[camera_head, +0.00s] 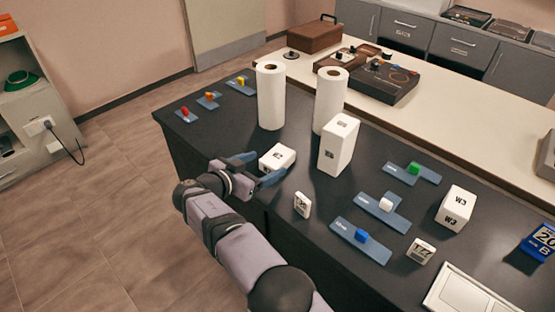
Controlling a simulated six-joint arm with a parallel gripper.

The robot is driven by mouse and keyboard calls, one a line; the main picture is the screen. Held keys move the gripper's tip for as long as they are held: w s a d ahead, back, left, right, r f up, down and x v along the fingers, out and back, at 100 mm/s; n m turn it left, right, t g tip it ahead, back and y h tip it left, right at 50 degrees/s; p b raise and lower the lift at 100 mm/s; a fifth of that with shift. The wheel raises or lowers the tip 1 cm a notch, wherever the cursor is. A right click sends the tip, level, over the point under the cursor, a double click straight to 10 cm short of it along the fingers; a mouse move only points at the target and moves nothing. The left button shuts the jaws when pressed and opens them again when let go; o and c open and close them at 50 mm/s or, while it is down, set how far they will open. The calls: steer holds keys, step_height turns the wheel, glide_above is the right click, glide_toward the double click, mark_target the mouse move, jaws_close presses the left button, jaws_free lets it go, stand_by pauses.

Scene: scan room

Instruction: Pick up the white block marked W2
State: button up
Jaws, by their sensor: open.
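Several white blocks stand on the dark table, and most of their marks are too small to read surely. A low white block (278,156) lies at my gripper (271,165); its mark is not legible, so I cannot tell whether it is W2. My gripper is open, with one blue finger on the block's far left side and the other along its near side. Whether either finger touches it is unclear. A tall white block (339,147) and a small upright one (302,205) also bear unreadable marks. A white block at the right (456,209) reads W3.
Two white paper rolls (271,96) (330,100) stand behind the low block. Blue pieces with coloured knobs (372,250) lie at the right and far left. A small marked block (421,252) and a white panel (465,293) are near the front right.

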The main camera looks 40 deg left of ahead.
mark_target(270, 162)
steer(key=shift+d+p+x, duration=0.1)
steer(key=shift+p+x, duration=0.25)
steer(key=shift+x, duration=0.85)
steer(key=shift+d+p+x, duration=0.15)
steer(key=shift+p+x, duration=0.15)
steer(key=shift+x, duration=0.85)
steer(key=shift+w+r, duration=0.1)
steer(key=shift+c, duration=0.2)
steer(key=c, duration=1.2)
steer(key=shift+c, duration=0.2)
steer(key=shift+r, duration=0.1)
step_height(270, 162, up, 10)
steer(key=shift+b, duration=0.65)
